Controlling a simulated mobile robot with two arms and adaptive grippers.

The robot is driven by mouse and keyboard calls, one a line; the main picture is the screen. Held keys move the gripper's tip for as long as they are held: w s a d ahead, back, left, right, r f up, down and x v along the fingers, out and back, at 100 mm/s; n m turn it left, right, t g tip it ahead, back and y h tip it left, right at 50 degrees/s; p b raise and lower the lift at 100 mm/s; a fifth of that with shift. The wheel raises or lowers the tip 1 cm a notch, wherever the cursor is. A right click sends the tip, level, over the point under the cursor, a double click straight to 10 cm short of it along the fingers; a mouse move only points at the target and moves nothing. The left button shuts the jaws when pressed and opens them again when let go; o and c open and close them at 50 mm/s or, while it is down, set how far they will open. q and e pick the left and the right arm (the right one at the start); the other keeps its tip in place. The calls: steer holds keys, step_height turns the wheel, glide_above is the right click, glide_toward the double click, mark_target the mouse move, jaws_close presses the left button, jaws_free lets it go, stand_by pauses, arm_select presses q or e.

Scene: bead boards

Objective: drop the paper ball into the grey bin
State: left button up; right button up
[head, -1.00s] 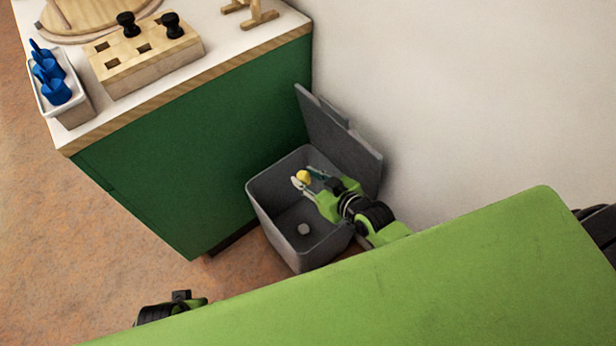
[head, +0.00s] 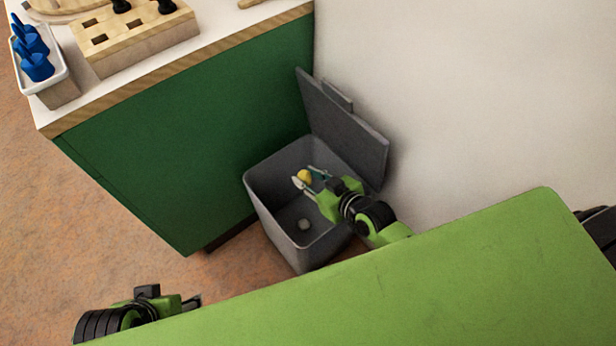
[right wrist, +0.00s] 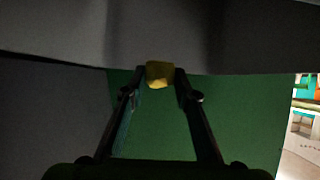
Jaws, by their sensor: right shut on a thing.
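The yellow paper ball (head: 304,176) is between the fingertips of my right gripper (head: 306,178), which is shut on it. In the right wrist view the ball (right wrist: 160,74) shows as a crumpled yellow lump at the fingertips (right wrist: 160,82). The grey bin (head: 284,226) stands on the floor with its lid (head: 345,125) up at the wall side. My right gripper and the ball are over the bin's opening; their exact height relative to the rim is hard to tell. My left gripper (head: 190,303) is low at the left, partly hidden, and its fingers are unclear.
A small whitish ball (head: 304,224) lies inside the bin. A green cabinet (head: 200,130) stands left of the bin, with a wooden block (head: 135,45) and a white tray of blue things (head: 58,92) on top. A white wall (head: 440,90) is behind. Floor is clear at left.

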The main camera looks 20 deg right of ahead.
steer(key=o, duration=0.7)
steer(key=shift+o, duration=0.2)
steer(key=v, duration=1.2)
